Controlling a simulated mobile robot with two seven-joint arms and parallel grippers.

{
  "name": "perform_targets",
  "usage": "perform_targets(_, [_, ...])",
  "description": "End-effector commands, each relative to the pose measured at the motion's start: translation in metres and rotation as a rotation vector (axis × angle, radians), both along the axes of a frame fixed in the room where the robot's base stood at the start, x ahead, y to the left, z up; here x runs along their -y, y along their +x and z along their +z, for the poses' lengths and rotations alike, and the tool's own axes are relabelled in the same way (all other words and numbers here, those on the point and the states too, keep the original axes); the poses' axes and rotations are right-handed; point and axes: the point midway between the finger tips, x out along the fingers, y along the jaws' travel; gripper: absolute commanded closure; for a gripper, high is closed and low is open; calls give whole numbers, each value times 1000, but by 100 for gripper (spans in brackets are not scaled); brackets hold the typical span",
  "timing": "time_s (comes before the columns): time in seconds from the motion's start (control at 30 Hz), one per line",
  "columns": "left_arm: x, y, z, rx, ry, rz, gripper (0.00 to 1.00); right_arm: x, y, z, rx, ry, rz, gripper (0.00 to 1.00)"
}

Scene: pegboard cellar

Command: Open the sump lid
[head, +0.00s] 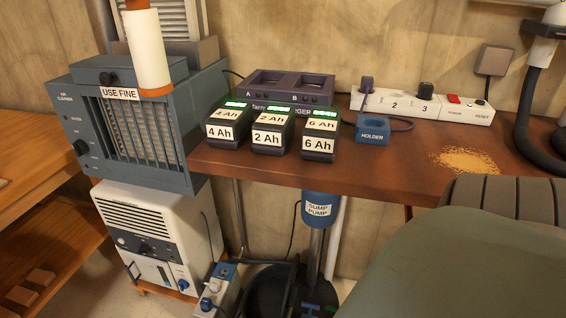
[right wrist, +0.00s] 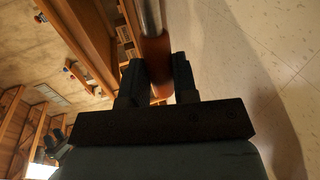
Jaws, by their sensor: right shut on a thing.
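A dark round sump lid (head: 265,292) sits on the floor under the bench, cut off by the lower edge of the head view. The blue sump pump (head: 318,210) stands above it on a metal column, and its base is partly out of view. In the right wrist view, my right gripper (right wrist: 157,80) is shut on a reddish-brown handle (right wrist: 156,52) with a metal rod beyond it. The far end of the rod is out of frame. My left gripper is in neither view.
The wooden bench (head: 405,172) holds a charger (head: 290,85), several labelled batteries, a blue holder (head: 372,130), a power strip (head: 400,103) and sawdust (head: 465,160). A blue air cleaner (head: 175,130) and a white unit (head: 160,235) stand left. Pale floor shows in the right wrist view.

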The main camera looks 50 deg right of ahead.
Motion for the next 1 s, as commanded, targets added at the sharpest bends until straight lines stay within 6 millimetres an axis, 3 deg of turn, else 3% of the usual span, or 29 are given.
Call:
perform_targets(0.2, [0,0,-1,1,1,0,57,4,-4,-6,-16,-10,-4,100])
perform_targets(0.23, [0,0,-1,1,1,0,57,4,-4,-6,-16,-10,-4,68])
perform_targets(0.33, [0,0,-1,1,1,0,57,4,-4,-6,-15,-8,-4,48])
perform_targets(0.67, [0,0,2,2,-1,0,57,3,-5,-1,-9,-4,-2,48])
perform_targets(0.83, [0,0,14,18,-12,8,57,11,-26,7,-11,-4,-3,48])
perform_targets(1.0, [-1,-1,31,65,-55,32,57,26,-62,18,-12,-6,-3,48])
